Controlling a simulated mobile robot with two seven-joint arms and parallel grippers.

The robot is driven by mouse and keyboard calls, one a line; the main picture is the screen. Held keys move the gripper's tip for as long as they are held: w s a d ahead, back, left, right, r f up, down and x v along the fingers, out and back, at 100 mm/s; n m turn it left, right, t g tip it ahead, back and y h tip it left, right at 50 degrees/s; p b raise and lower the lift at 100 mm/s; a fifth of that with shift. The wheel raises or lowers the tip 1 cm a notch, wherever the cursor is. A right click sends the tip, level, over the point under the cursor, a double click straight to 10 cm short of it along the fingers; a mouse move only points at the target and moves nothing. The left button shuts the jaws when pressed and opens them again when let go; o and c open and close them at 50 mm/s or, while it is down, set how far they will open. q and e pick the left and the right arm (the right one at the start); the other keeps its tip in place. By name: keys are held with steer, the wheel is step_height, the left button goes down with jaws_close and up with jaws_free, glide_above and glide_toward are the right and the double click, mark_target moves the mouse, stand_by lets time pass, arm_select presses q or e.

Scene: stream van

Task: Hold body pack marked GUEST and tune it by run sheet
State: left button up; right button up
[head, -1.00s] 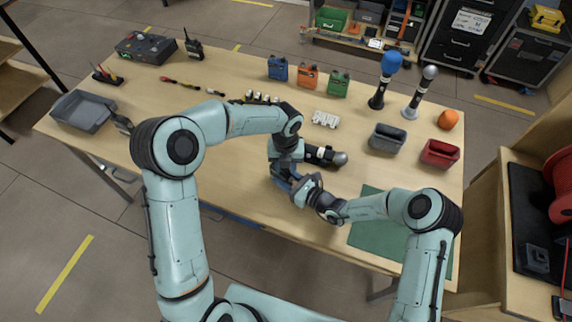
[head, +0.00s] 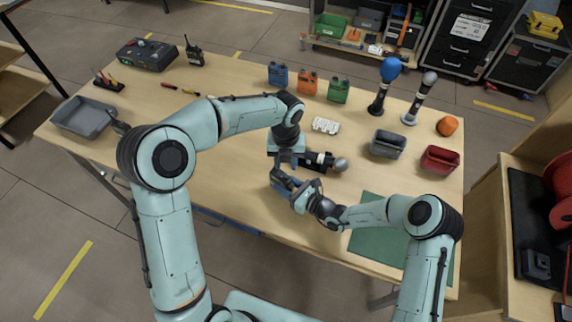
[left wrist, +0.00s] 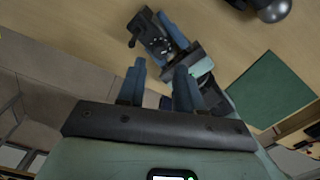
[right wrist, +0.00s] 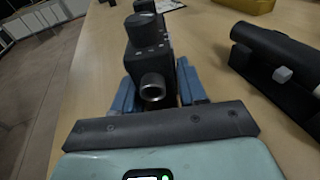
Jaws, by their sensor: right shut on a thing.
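My right gripper (right wrist: 152,95) is shut on a dark body pack (right wrist: 150,52). The pack has a round black knob on top and a metal connector facing the right wrist camera. No GUEST marking is readable. In the left wrist view the same pack (left wrist: 152,36) sits between the right gripper's blue fingers, apart from my left gripper. My left gripper (left wrist: 158,80) is open and empty, with the pack beyond its fingertips. In the head view the two grippers are close together above the table's front half, and the arms largely hide the pack. I cannot identify the run sheet.
A black microphone (head: 320,160) lies just right of the grippers. Blue (head: 278,74), orange (head: 308,82) and green (head: 338,90) packs stand behind. Two upright microphones, grey (head: 387,145) and red (head: 440,158) bins and a green mat (head: 376,243) are to the right.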

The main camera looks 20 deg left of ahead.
mark_target(286, 175)
arm_select(q)
steer(key=shift+r, duration=0.25)
steer(key=shift+f+n, duration=0.1)
steer(key=shift+n, duration=1)
steer(key=shift+f, duration=2.8)
steer(key=shift+f+n, duration=0.15)
steer(key=shift+n, duration=0.15)
steer(key=n, duration=1)
